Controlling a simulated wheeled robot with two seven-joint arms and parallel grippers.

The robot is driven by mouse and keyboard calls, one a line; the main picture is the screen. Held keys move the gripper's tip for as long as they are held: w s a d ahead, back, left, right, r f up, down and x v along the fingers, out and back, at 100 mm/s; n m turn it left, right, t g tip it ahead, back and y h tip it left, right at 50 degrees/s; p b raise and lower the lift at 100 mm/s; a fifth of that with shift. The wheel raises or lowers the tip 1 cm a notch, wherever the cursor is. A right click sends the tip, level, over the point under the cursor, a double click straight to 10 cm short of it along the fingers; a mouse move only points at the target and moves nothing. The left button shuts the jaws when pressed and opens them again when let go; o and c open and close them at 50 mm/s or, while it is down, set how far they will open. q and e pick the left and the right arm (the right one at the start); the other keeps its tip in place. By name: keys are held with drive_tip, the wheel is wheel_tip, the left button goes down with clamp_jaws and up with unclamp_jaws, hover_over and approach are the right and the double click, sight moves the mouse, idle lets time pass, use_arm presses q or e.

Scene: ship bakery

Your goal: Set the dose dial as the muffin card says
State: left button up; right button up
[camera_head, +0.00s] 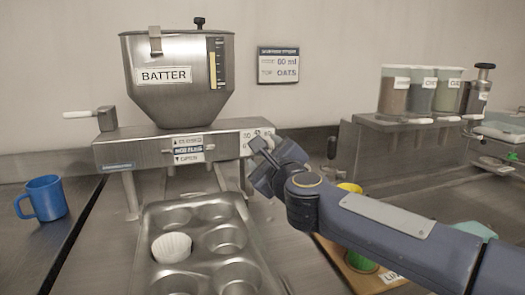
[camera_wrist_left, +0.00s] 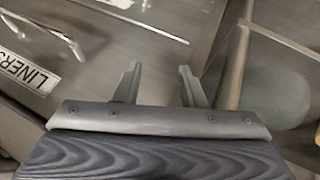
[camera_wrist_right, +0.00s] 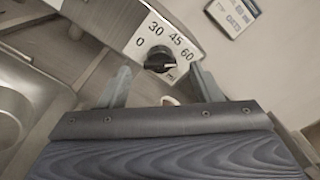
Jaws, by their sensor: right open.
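The muffin card (camera_head: 278,65) hangs on the back wall; it reads 60 ml and, below, TOP: OATS. It also shows in the right wrist view (camera_wrist_right: 233,14). The dose dial is a black knob (camera_wrist_right: 159,61) on a pale plate marked 0, 30, 45 and 60, at the right end of the batter dispenser (camera_head: 180,150). I cannot tell surely which number it points at. My right gripper (camera_wrist_right: 160,82) is open, its fingers either side of the knob in the picture; contact cannot be told. My left gripper (camera_wrist_left: 158,82) is open and empty, outside the head view.
A muffin tin (camera_head: 152,222) with a white liner (camera_head: 171,247) stands below the dispenser. A blue mug (camera_head: 42,198) is at the left. Topping jars (camera_head: 420,88) stand on a rack at the right. A liners holder (camera_wrist_left: 30,70) shows in the left wrist view.

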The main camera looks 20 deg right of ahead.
drive_tip(key=shift+s, duration=2.7)
drive_tip(key=shift+p, duration=0.3)
